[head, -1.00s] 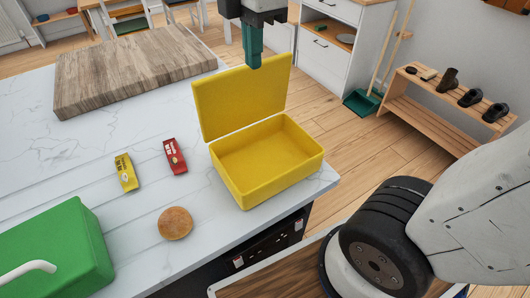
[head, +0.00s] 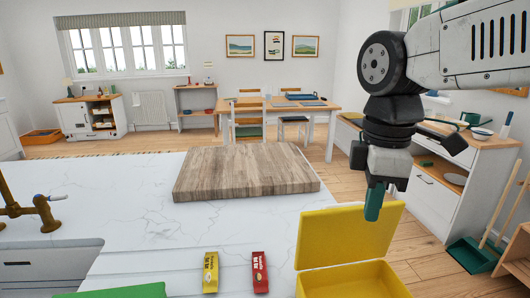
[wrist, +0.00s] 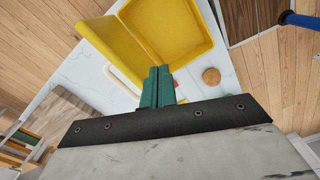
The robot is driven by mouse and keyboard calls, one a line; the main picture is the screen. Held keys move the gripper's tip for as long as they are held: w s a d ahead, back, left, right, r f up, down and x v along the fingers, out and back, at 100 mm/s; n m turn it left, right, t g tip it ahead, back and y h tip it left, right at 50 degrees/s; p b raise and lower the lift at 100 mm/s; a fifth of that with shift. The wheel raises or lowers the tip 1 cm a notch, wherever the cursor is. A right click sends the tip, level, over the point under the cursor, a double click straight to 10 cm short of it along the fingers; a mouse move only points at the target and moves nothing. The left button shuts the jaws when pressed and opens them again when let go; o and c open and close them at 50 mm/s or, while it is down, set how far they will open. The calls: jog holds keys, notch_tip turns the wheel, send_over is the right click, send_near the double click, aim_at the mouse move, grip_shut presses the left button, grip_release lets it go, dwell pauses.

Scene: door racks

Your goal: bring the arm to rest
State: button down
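My gripper (head: 374,203) hangs from my bent arm at the right of the head view, fingers pointing down, just above the raised lid of the yellow box. In the wrist view its two green fingers (wrist: 157,86) lie side by side, touching, with nothing seen between them. The gripper is shut and empty. The yellow box (head: 355,281) stands open at the counter's right edge, and its inside is empty in the wrist view (wrist: 184,32).
A wooden board (head: 246,172) lies on the white marble counter (head: 120,190). A yellow bar (head: 211,272) and a red bar (head: 260,272) lie left of the box. A round brown biscuit shows in the wrist view (wrist: 211,76). A white cabinet (head: 430,195) stands behind my arm.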

jog(key=s+d+f+m+t, duration=0.1)
jog(key=s+d+f+m, duration=0.6)
jog(key=s+m, duration=0.3)
jog(key=d+m, duration=0.1)
jog(key=m, duration=0.3)
jog(key=shift+s+d+m, duration=0.15)
jog(key=shift+s+m, duration=0.15)
jog(key=shift+s, duration=0.05)
jog(key=shift+f, duration=0.1)
